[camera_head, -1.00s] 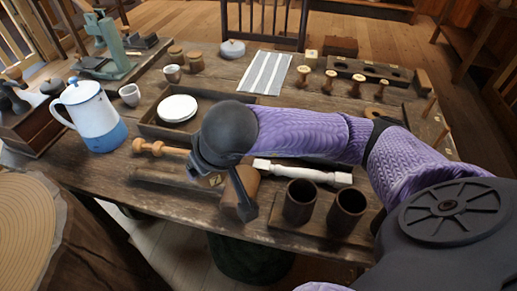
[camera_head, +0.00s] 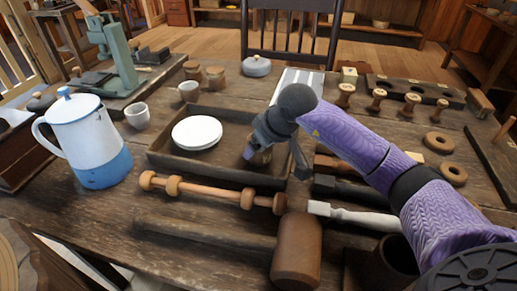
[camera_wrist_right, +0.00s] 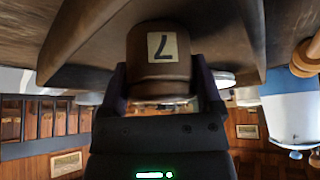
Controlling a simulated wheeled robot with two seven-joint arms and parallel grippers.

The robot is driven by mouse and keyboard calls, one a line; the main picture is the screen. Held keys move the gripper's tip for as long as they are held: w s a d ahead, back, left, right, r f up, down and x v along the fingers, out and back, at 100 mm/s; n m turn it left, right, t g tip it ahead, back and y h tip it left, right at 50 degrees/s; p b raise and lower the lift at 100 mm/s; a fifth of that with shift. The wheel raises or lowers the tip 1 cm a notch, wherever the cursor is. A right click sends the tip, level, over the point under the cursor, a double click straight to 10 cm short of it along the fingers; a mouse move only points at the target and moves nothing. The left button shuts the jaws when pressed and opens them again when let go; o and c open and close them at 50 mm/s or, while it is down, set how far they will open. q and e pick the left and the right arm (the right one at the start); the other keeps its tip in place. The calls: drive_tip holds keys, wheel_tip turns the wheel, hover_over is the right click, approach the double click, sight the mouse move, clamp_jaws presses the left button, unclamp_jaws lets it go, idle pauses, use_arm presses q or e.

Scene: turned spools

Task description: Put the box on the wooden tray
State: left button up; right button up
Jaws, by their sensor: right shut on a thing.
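My right gripper (camera_head: 276,160) is shut on the box (camera_head: 258,157), of which only a small part shows beside the fingers in the head view. In the wrist view the box (camera_wrist_right: 163,72) is brown with a pale label marked 7, between the two fingers. The wooden tray (camera_head: 180,162) is a shallow, dark, rimmed tray left of the gripper. White plates (camera_head: 197,132) lie stacked in its left part. The box is at the tray's right part; I cannot tell whether it touches the tray floor. My left gripper is not in view.
A blue and white pot (camera_head: 88,140) and a cup (camera_head: 138,115) stand left of the tray. A turned spindle (camera_head: 205,191) and a mallet (camera_head: 297,250) lie in front. Small jars (camera_head: 215,77) stand behind. The tray's right part is mostly hidden by my arm.

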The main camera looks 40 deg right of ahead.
drive_tip(key=shift+r, duration=0.1)
drive_tip(key=shift+f, duration=0.2)
drive_tip(key=o, duration=1.2)
drive_tip(key=shift+c, duration=0.2)
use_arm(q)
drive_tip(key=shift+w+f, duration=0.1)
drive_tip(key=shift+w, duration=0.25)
use_arm(e)
drive_tip(key=shift+r, duration=0.1)
drive_tip(key=shift+r, duration=0.1)
use_arm(q)
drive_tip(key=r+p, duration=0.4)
drive_tip(key=p, duration=0.1)
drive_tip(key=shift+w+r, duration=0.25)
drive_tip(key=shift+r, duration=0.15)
use_arm(e)
drive_tip(key=v, duration=1.2)
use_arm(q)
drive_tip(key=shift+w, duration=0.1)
